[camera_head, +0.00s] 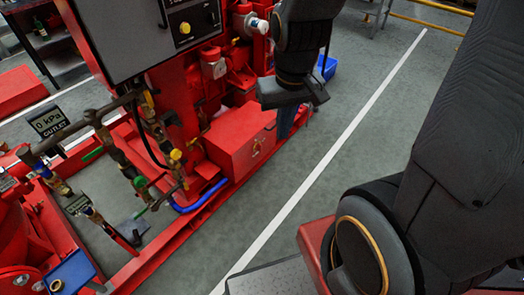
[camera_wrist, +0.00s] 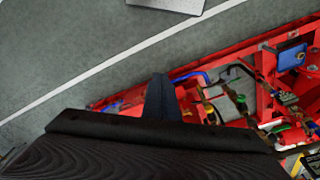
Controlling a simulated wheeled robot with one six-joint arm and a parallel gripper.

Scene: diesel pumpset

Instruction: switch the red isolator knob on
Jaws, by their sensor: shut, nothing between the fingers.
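My gripper (camera_head: 287,125) hangs in front of the red pumpset in the head view, its dark fingers pointing down and shut with nothing between them. In the wrist view the closed fingers (camera_wrist: 159,98) stand over the edge of the red frame. A red box (camera_head: 228,143) sits low on the pumpset, just left of my fingers. A small red and yellowish fitting (camera_head: 257,147) is on its front face; it may be the isolator knob, but it is too small to be sure. The fingers are apart from it.
A grey control panel (camera_head: 140,32) with a yellow-backed switch (camera_head: 185,28) is above the box. The grey floor (camera_head: 330,130) with a white line is clear. A blue bin (camera_head: 327,67) lies behind my gripper.

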